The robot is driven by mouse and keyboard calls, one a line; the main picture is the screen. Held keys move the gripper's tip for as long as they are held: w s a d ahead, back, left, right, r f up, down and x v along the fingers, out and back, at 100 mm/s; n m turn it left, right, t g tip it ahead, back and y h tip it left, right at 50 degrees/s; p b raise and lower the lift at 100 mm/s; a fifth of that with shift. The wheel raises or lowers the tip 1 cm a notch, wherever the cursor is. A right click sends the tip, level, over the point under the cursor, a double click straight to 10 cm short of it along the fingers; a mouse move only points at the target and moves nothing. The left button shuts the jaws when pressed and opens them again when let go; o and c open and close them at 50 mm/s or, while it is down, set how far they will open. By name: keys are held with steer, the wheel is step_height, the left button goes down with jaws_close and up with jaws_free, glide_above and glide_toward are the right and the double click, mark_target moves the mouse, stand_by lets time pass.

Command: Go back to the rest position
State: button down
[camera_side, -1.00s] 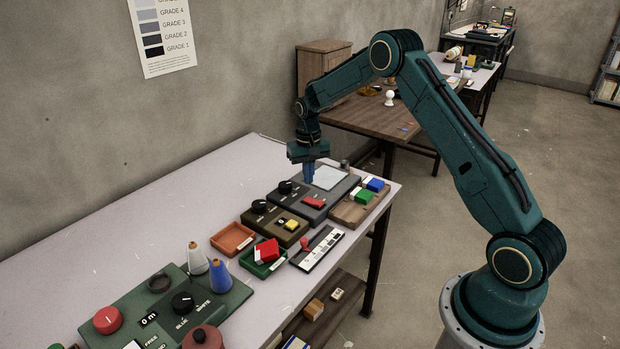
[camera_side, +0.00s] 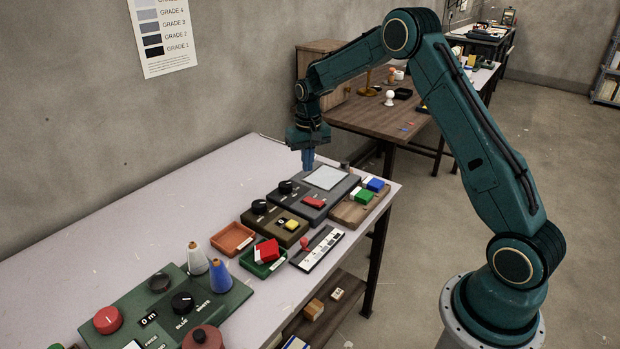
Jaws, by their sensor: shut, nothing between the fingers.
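My gripper (camera_side: 308,160) hangs pointing down from my teal arm, with its blue fingers shut and nothing between them. It is above the far part of the table, just behind and left of a dark panel (camera_side: 338,200). A pale, light-grey square (camera_side: 326,177) lies flat on that panel; I cannot tell whether it is cloth or a plate. The fingertips look clear of the square.
The pale table (camera_side: 120,215) holds a wooden tray with coloured blocks (camera_side: 352,208), an orange tray (camera_side: 232,238), a green tray with a red block (camera_side: 264,263), and a green panel with cones (camera_side: 180,300). Its left side is clear. A brown table (camera_side: 375,116) stands behind.

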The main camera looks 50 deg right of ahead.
steer(key=s+a+r+n+t, duration=0.1)
steer(key=s+a+r, duration=0.4)
steer(key=s+r, duration=0.3)
steer(key=s+a+r+n+t, duration=0.15)
steer(key=s+a+r, duration=0.35)
steer(key=r, duration=0.5)
steer(key=s+a+n+t, duration=0.1)
steer(key=s+a, duration=0.2)
steer(key=s, duration=0.7)
steer(key=s+a+r+n+t, duration=0.1)
steer(key=s+a+n, duration=0.1)
steer(key=s, duration=0.9)
steer(key=shift+a+r+t, duration=0.15)
steer(key=shift+a+t, duration=0.2)
steer(key=shift+a, duration=0.35)
